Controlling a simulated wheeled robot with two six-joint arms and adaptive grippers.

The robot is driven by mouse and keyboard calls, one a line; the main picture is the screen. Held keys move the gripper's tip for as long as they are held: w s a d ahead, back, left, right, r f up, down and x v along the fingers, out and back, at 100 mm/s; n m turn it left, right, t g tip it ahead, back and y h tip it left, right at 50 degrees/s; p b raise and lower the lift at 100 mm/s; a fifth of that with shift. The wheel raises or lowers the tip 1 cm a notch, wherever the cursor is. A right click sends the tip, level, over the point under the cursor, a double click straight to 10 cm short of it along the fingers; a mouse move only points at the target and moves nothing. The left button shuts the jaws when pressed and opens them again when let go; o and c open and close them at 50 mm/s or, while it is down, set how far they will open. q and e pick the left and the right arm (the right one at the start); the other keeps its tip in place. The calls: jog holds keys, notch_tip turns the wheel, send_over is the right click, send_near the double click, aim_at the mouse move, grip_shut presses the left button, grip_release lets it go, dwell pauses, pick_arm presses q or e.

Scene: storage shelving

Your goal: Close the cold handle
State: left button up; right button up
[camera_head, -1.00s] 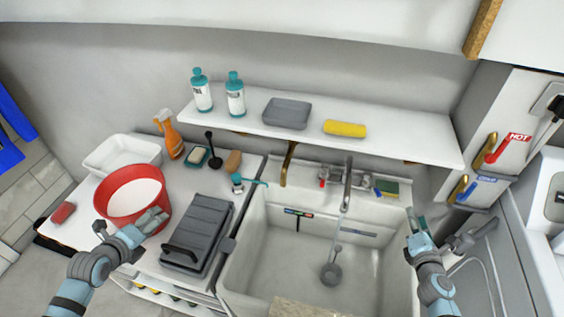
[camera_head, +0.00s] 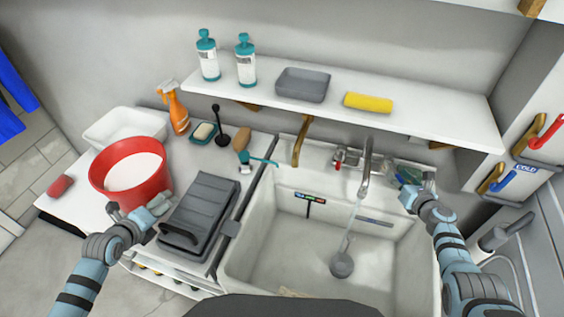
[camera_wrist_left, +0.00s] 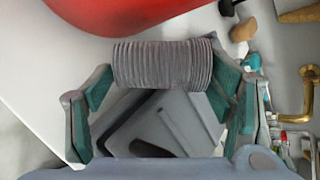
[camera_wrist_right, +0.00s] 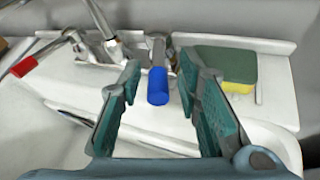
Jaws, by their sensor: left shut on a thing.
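The blue cold handle (camera_wrist_right: 158,86) shows in the right wrist view, between the open fingers of my right gripper (camera_wrist_right: 155,78). Whether the fingers touch it cannot be told. In the head view, my right gripper (camera_head: 408,190) is at the right of the tap (camera_head: 367,170) and hides most of that handle. The red hot handle (camera_wrist_right: 25,66) is to the left. A thin pale line runs from the spout toward the sink floor. My left gripper (camera_head: 150,210) is shut on a grey ribbed cylinder (camera_wrist_left: 165,62), in front of the red bucket (camera_head: 100,178).
A green and yellow sponge (camera_wrist_right: 228,72) lies just right of the blue handle. A shelf (camera_head: 440,122) with bottles, a grey tray and a yellow cloth overhangs the tap. The sink (camera_head: 265,235) is below; a grey case (camera_head: 198,215) stands left.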

pick_arm(q)
jog(key=shift+f, duration=0.4)
pick_arm(e)
jog(key=shift+w+a+f, duration=0.1)
jog(key=shift+w+f, duration=0.1)
jog(key=shift+w, duration=0.1)
pick_arm(q)
jog(key=shift+s, duration=0.15)
pick_arm(e)
jog(key=shift+r, duration=0.2)
pick_arm(q)
jog(key=shift+r, duration=0.1)
pick_arm(e)
jog(key=shift+w, duration=0.1)
grip_shut()
